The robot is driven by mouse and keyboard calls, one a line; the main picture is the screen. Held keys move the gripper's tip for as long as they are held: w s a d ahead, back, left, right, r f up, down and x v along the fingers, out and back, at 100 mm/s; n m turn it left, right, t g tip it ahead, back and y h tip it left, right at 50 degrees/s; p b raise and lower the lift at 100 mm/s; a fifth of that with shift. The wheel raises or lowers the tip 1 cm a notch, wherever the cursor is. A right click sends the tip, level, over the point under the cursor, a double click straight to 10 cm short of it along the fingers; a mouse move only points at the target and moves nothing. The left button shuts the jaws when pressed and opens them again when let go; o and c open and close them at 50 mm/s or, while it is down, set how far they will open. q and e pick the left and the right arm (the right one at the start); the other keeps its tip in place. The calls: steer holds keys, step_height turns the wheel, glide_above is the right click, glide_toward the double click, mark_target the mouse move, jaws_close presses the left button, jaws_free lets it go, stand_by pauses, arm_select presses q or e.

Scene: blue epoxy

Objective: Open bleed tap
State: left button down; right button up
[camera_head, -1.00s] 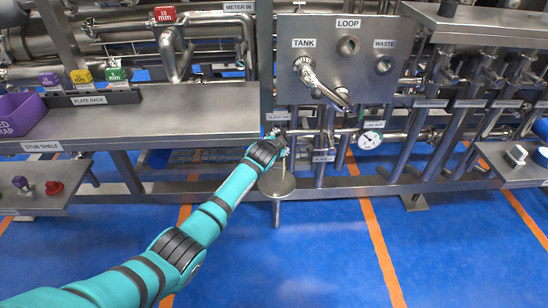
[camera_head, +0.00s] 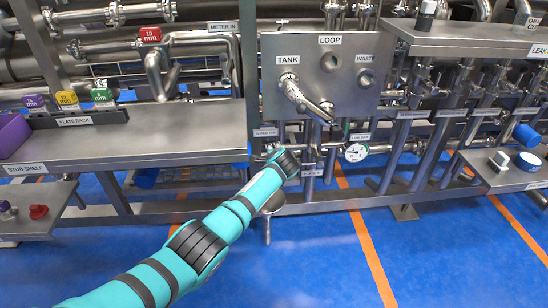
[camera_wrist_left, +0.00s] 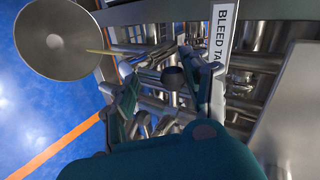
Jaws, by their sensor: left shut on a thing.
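The bleed tap is under the BLEED TAP label (camera_head: 265,133), below the steel port panel. In the left wrist view the same label (camera_wrist_left: 222,35) is beside the fingers. A dark round knob (camera_wrist_left: 173,78), apparently the end of the tap's handle, sits between the fingers of my left gripper (camera_wrist_left: 165,80). The gripper is shut on the tap handle; the exact finger contact is hard to see among the pipes. In the head view my wrist hides the fingers and most of the tap. My right gripper is not in view.
A round steel drain dish (camera_wrist_left: 58,40) is below the tap, partly behind my arm in the head view (camera_head: 275,204). A pressure gauge (camera_head: 356,152) and bent pipe (camera_head: 303,101) are close right and above. The stub shelf (camera_head: 150,132) is left. Blue floor is clear in front.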

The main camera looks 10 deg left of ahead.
arm_select(q)
steer(key=shift+w+a+r, duration=0.25)
steer(key=shift+a+r, duration=0.05)
steer(key=shift+r, duration=0.1)
steer(key=c, duration=0.9)
jaws_free()
steer(key=shift+o, duration=1.3)
steer(key=shift+w+f, duration=0.1)
steer(key=shift+f, duration=0.1)
steer(key=shift+o, duration=0.2)
steer(key=shift+f, duration=0.2)
steer(key=shift+d+f, duration=0.1)
